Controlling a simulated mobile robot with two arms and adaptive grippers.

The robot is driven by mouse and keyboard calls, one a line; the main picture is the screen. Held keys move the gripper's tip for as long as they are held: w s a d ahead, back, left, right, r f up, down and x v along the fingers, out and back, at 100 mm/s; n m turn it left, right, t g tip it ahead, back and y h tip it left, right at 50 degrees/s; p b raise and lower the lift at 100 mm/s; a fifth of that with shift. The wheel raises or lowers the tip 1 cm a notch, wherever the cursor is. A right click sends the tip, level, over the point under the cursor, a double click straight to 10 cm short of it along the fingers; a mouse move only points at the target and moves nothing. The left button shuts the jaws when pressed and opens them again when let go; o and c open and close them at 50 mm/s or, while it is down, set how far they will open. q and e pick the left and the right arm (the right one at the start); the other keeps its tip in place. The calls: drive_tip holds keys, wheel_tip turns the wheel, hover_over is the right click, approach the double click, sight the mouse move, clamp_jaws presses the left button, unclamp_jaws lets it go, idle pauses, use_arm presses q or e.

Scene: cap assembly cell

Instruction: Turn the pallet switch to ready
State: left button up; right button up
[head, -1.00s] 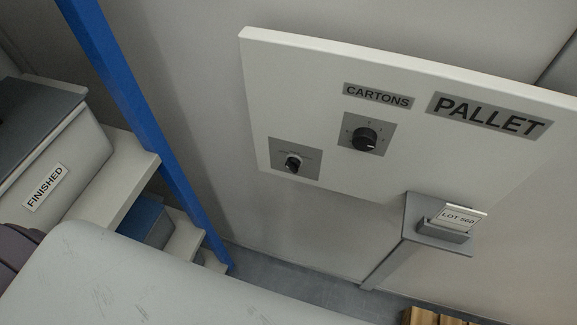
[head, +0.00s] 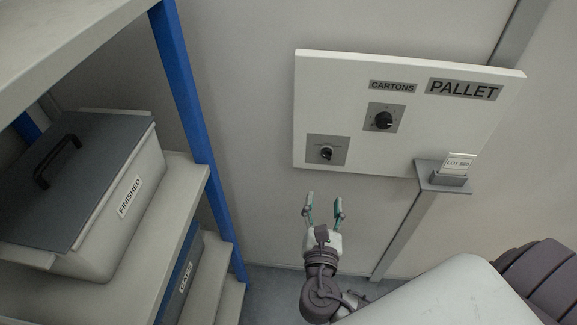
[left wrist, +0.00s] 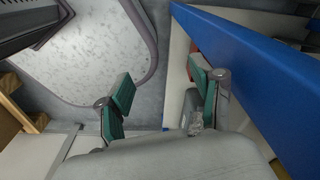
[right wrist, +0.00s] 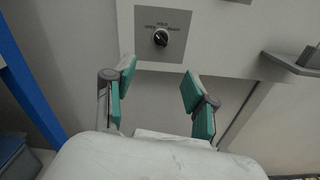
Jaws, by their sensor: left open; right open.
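The white pallet panel (head: 450,130) is on the wall in the head view. Its lower left switch (head: 326,154) is a small black knob on a grey plate; in the right wrist view the switch (right wrist: 161,37) has HOLD above it and a label resembling READY at its right. A larger black dial (head: 383,120) sits under the CARTONS label. My right gripper (head: 323,208) is open and empty, below the switch and apart from it. My left gripper (left wrist: 165,88) is open and empty in the left wrist view, beside a blue post, and out of the head view.
A blue shelf post (head: 185,100) and a grey-lidded FINISHED bin (head: 120,205) stand at the left. A LOT card holder (head: 445,180) juts out below the panel's right part. Bare wall lies between post and panel.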

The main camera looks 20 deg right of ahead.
sight(327, 157)
drive_tip(key=p+x, duration=0.1)
drive_tip(key=x, duration=0.3)
drive_tip(key=p+x, duration=0.1)
drive_tip(key=x, duration=0.4)
drive_tip(key=r+p+x, duration=0.1)
drive_tip(key=x, duration=0.3)
drive_tip(key=shift+w+d+p, duration=0.2)
drive_tip(key=shift+d+p, duration=0.05)
drive_tip(key=shift+p, duration=0.15)
drive_tip(key=shift+w+d+f, duration=0.15)
drive_tip(key=shift+w, duration=0.15)
use_arm(q)
drive_tip(key=r, duration=0.2)
drive_tip(key=w+r, duration=0.1)
drive_tip(key=r, duration=0.1)
drive_tip(key=shift+d, duration=0.4)
use_arm(e)
drive_tip(key=shift+c, duration=0.2)
clamp_jaws()
